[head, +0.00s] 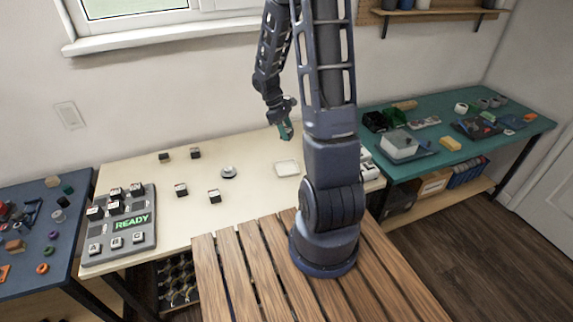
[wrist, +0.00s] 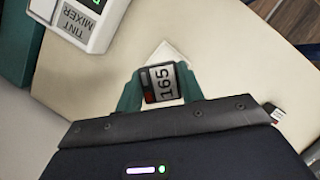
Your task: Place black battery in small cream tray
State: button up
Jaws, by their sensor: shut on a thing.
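My gripper (head: 286,132) hangs above the cream table, over the small cream tray (head: 287,168). In the wrist view its two green fingers (wrist: 159,92) are shut on the black battery (wrist: 161,83), which has a white label reading 165. The battery is hard to make out in the head view. The tray also shows in the wrist view (wrist: 172,53), partly hidden behind the battery, and the visible part looks empty. The battery appears held above the tray, apart from it.
Several dark blocks with pale labels (head: 214,196) and a round metallic item (head: 228,172) stand left of the tray. A grey board reading READY (head: 131,222) lies at the table's left. A tint mixer (wrist: 75,22) stands close by. Green (head: 470,145) and blue side tables hold clutter.

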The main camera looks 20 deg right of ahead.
notch_tip(320, 180, down, 16)
jog(key=shift+f, duration=0.15)
dwell(0.7)
jog(key=shift+f, duration=0.15)
jog(key=o, duration=0.8)
jog(key=shift+c, duration=0.2)
jog(key=v, duration=1.2)
notch_tip(320, 180, up, 12)
jog(key=m+t, duration=0.2)
send_over(290, 170)
jog(key=w+a, duration=0.2)
jog(key=a, duration=0.3)
jog(key=s+a+r+m+t+y, duration=0.2)
jog(key=s+r+m+t, duration=0.3)
jog(key=s+r, duration=1.5)
jog(key=shift+s+r+m+t+y, duration=0.2)
jog(key=shift+s+m+t+y, duration=0.3)
jog(key=shift+m, duration=0.5)
